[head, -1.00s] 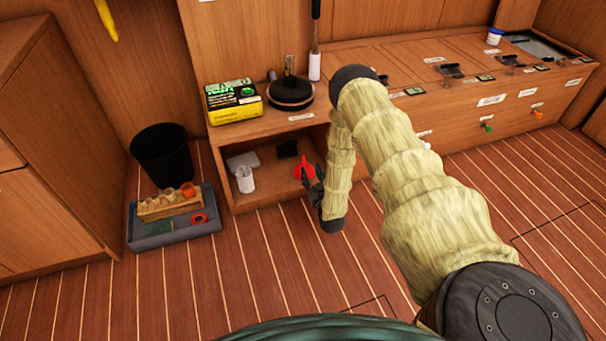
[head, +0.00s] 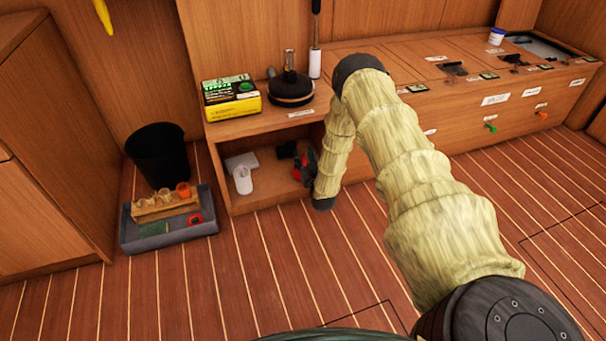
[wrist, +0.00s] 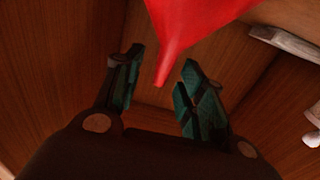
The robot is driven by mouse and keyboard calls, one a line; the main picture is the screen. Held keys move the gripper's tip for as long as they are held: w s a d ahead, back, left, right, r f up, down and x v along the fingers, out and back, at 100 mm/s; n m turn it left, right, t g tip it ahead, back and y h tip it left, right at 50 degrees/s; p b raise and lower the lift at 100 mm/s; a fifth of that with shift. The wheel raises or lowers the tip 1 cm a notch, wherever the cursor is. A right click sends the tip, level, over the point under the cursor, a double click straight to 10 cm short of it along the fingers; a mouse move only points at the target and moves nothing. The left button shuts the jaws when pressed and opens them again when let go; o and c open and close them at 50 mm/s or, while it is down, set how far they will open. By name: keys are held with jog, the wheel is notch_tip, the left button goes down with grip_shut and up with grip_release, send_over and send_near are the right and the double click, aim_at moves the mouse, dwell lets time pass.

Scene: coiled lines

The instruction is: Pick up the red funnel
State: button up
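The red funnel (head: 297,174) is in the open cubby under the counter, mostly hidden behind my gripper (head: 308,163) in the head view. In the wrist view the red funnel (wrist: 195,22) shows at the top middle, its narrow spout pointing down between the fingertips. My gripper (wrist: 160,65) is open, with one finger on each side of the spout and a visible gap on both sides. I cannot tell how deep the spout sits between the fingers.
The cubby also holds a white mug (head: 243,181), a pale flat item (head: 241,161) and a black object (head: 287,149). The wooden cubby walls are close around my gripper. A grey tray (head: 150,242) and a black bin (head: 158,155) stand on the floor to the left.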

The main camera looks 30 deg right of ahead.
jog(key=shift+w+d, duration=0.15)
jog(key=shift+w, duration=0.25)
grip_shut()
